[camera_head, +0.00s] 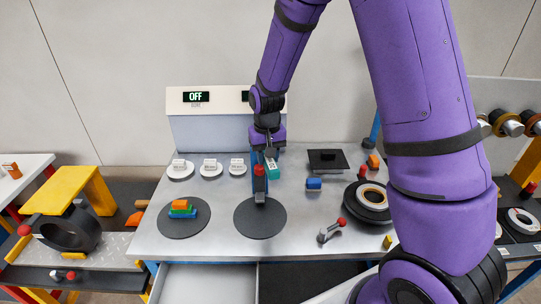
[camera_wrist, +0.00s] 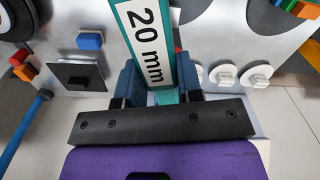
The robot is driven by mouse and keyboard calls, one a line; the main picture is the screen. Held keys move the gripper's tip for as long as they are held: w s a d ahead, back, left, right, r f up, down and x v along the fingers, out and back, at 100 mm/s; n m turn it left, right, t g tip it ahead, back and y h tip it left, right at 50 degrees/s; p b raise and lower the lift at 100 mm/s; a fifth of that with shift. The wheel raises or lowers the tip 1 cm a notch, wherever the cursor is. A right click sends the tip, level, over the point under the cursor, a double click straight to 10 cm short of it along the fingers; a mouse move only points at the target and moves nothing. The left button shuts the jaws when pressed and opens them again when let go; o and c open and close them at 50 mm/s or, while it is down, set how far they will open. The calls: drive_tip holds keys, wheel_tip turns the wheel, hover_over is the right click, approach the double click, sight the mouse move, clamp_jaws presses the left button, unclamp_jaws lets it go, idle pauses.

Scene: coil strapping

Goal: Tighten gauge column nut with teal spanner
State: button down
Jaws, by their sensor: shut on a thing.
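A teal spanner (camera_wrist: 167,38) with a white "20 mm" label is held between the blue fingers of my gripper (camera_wrist: 158,80). It runs up out of the wrist view, so its far end is hidden there. In the head view the spanner (camera_head: 271,167) shows as a short teal piece below my gripper (camera_head: 266,152), over the back middle of the bench. A dark post with a red top (camera_head: 259,184), which looks like the gauge column, stands on a dark round plate (camera_head: 262,222) just in front of it. I cannot make out the nut, nor whether the spanner touches the post.
Several white discs (camera_head: 209,166) with labelled blocks sit at the back left. Coloured bricks (camera_head: 181,208) lie on a left plate. A blue block (camera_head: 314,183), a black square plate (camera_head: 328,160), a red-knobbed lever (camera_head: 331,229) and a ringed disc (camera_head: 371,201) occupy the right.

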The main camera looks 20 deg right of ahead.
drive_tip(key=shift+w+a+m, duration=0.1)
drive_tip(key=shift+a+m, duration=0.45)
drive_tip(key=shift+m, duration=0.05)
drive_tip(key=shift+w+a+m, duration=0.2)
drive_tip(key=shift+a+m, duration=0.35)
drive_tip(key=shift+m, duration=0.05)
drive_tip(key=shift+w+a+m, duration=0.2)
drive_tip(key=shift+a+m, duration=0.3)
drive_tip(key=shift+m, duration=0.1)
